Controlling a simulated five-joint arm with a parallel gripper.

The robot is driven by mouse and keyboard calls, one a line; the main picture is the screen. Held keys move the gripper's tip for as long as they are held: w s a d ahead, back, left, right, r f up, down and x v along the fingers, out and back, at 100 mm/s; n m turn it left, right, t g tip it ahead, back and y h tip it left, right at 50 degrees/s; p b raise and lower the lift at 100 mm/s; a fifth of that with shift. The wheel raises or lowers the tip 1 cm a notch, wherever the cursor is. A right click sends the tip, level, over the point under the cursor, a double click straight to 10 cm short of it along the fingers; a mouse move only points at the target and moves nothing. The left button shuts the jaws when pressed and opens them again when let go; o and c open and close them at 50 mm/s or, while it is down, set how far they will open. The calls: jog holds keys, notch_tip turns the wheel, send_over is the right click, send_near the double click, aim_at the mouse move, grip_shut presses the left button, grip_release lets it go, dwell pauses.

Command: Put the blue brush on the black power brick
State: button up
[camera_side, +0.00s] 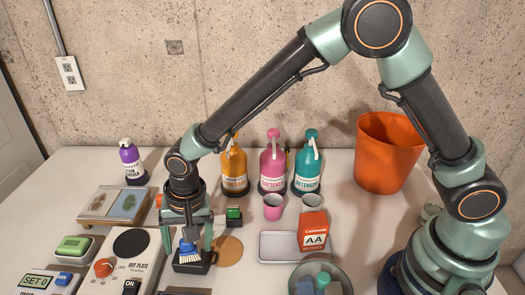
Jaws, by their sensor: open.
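The blue brush (188,247), with pale bristles, is at the lower centre-left. It appears to rest on the black power brick (205,266), though the gripper partly hides where they meet. My gripper (189,250) points straight down over them. Its jaws are open, with one finger on each side of the brush. I cannot tell whether either finger touches the brush.
A hot plate (130,244) stands just left. A round cork-coloured coaster (229,251) and metal tray (276,246) are right. An orange AA box (313,231) and a bowl (343,277) stand farther right. Bottles, including the pink one (272,163), line the back.

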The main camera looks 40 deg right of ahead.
aim_at(198, 252)
notch_tip(198, 252, up, 12)
jog(key=s+d, duration=0.1)
jog(key=s+d+r+n+t, duration=0.1)
jog(key=d+r, duration=0.3)
jog(key=d, duration=0.4)
jog(key=s+d+r+n+t, duration=0.1)
jog(key=d+r+n, duration=0.15)
jog(key=d, duration=0.45)
jog(key=s+d+n+t, duration=0.1)
jog(key=s+d, duration=0.2)
jog(key=d, duration=0.2)
jog(key=s+d+r+n+t+h, duration=0.1)
jog(key=s+d, duration=0.2)
jog(key=d, duration=0.3)
jog(key=shift+s+d+r+n, duration=0.15)
jog(key=shift+s+d+n, duration=0.15)
jog(key=shift+s+n, duration=0.1)
